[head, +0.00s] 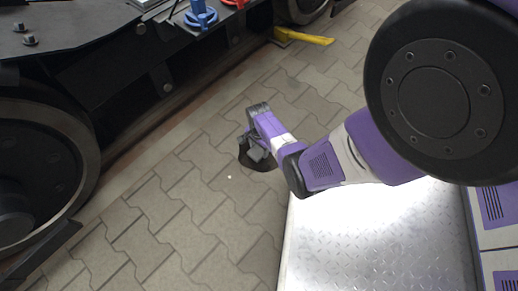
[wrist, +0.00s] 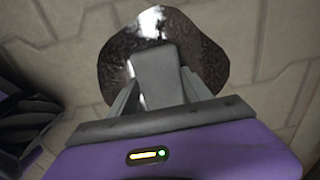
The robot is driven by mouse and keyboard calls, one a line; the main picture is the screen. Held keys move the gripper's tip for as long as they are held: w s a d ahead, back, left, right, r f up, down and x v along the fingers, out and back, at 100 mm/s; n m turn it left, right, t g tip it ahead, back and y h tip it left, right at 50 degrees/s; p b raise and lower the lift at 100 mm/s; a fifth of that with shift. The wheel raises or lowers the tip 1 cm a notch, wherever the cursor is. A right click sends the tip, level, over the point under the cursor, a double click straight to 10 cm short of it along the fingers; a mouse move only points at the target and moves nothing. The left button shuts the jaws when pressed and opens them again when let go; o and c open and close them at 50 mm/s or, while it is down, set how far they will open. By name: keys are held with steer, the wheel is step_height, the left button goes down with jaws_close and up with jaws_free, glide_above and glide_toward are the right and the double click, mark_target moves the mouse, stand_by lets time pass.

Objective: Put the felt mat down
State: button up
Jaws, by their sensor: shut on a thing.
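My gripper (head: 256,147) reaches out over the paved floor, in the middle of the head view. It is shut on a dark, rounded piece, the felt mat (head: 247,160). In the wrist view the mat (wrist: 115,60) shows as a dark brown-black, mottled sheet with a wavy edge and a bright glossy patch at its top. The grey jaws of my gripper (wrist: 158,65) cover its middle. The mat appears to be over bare paving; I cannot tell whether it touches the floor.
A dark tram bogie with a large wheel (head: 35,165) stands along the left. A blue part (head: 201,15) sits on its frame. A yellow wheel chock (head: 305,37) lies on the floor at the back. Paving (head: 165,225) in front of the bogie is clear.

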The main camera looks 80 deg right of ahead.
steer(key=shift+f, duration=0.1)
steer(key=o, duration=1.3)
steer(key=shift+o, duration=0.2)
